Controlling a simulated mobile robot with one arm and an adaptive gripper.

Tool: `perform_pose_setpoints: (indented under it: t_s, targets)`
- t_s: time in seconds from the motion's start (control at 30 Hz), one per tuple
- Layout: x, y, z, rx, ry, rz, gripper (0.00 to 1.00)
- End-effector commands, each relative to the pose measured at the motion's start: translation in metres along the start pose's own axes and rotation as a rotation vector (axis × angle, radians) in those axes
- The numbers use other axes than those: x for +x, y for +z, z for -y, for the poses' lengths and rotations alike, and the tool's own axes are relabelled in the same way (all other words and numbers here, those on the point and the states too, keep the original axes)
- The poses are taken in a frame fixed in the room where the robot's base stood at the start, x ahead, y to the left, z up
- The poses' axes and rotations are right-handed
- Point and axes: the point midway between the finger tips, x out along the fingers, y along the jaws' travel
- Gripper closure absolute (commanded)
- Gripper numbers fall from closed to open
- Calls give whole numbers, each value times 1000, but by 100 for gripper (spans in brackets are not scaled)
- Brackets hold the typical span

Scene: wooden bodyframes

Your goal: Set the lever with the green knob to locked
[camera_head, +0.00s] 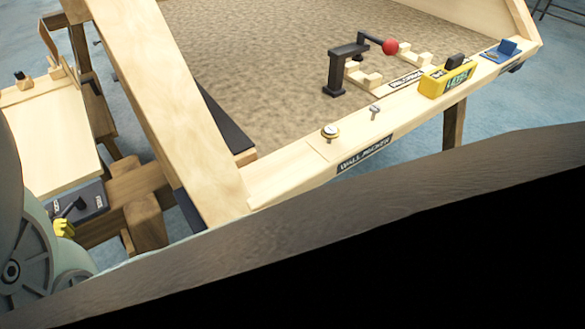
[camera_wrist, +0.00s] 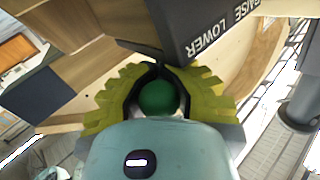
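The green knob (camera_wrist: 158,97) is in the middle of the wrist view, between the yellow-green fingers of my gripper (camera_wrist: 159,76). The fingers lie close on both sides of it and nearly meet past it, so the gripper looks shut around the knob. The lever's shaft is hidden. In the head view, a yellow part of my gripper (camera_head: 65,228) shows at lower left, beside a dark box (camera_head: 88,203) with a small black handle and labels too small to read. The green knob is hidden there.
A dark block marked RAISE and LOWER (camera_wrist: 212,30) is close above my gripper. The wooden frame's rail carries a red-knobbed black lever (camera_head: 391,46), a yellow level (camera_head: 447,78) and a blue block (camera_head: 500,52). A slanted wooden beam (camera_head: 165,100) is right of my arm.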

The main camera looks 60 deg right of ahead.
Motion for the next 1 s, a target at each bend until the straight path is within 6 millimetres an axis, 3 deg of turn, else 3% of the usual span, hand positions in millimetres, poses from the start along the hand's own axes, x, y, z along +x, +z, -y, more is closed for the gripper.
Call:
perform_pose_setpoints:
  t_s: [0.63, 0.7, 1.0]
  targets:
    - [-10, -2, 2, 4, 3, -5, 100]
    - [-10, -2, 2, 4, 4, -5, 89]
    - [-10, -1, 1, 1, 3, -2, 58]
